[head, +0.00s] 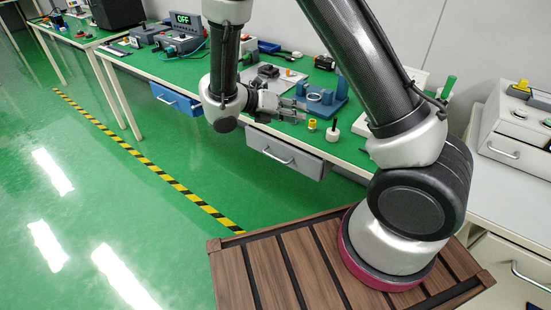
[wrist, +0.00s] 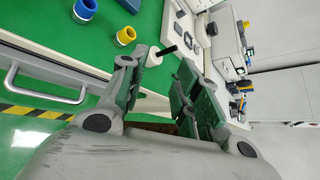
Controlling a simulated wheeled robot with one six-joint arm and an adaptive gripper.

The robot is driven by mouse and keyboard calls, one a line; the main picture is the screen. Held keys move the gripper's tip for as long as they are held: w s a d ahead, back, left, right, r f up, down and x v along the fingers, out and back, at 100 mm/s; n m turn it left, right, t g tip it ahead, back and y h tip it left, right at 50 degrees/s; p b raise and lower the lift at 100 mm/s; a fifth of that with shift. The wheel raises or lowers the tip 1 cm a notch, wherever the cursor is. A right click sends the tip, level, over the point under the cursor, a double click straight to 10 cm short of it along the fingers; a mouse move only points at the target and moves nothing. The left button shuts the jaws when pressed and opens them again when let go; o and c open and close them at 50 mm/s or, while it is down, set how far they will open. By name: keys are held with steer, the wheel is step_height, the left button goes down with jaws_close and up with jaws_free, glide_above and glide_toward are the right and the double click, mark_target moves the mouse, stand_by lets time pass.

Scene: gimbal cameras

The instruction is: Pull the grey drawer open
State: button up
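The grey drawer (head: 290,153) sits under the front edge of the green-topped bench in the head view and looks closed. Its silvery bar handle (head: 278,157) runs across the front; in the wrist view the handle (wrist: 42,98) is at the left. My gripper (head: 303,110) is above the bench front near the drawer, higher than the handle and not touching it. In the wrist view my gripper (wrist: 162,60) has its two fingers spread with a clear gap, and the handle lies outside them, to the left.
A blue drawer (head: 176,99) is further left under the bench. A yellow ring-shaped part (head: 312,125), a white part with a black pin (head: 332,132) and a blue fixture (head: 322,97) stand on the bench near my gripper. The green floor before the drawers is clear.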

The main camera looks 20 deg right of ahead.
steer(key=w+a+f+n+t+h, duration=0.1)
steer(key=a+f+n+t, duration=0.2)
steer(key=a+f+n, duration=0.5)
steer(key=n+t, duration=0.5)
steer(key=n, duration=0.2)
glide_toward(275, 157)
steer(key=x, duration=0.3)
steer(key=shift+y, duration=0.4)
steer(key=x, duration=0.7)
steer(key=shift+d+f, duration=0.1)
steer(key=shift+d, duration=0.05)
jaws_close()
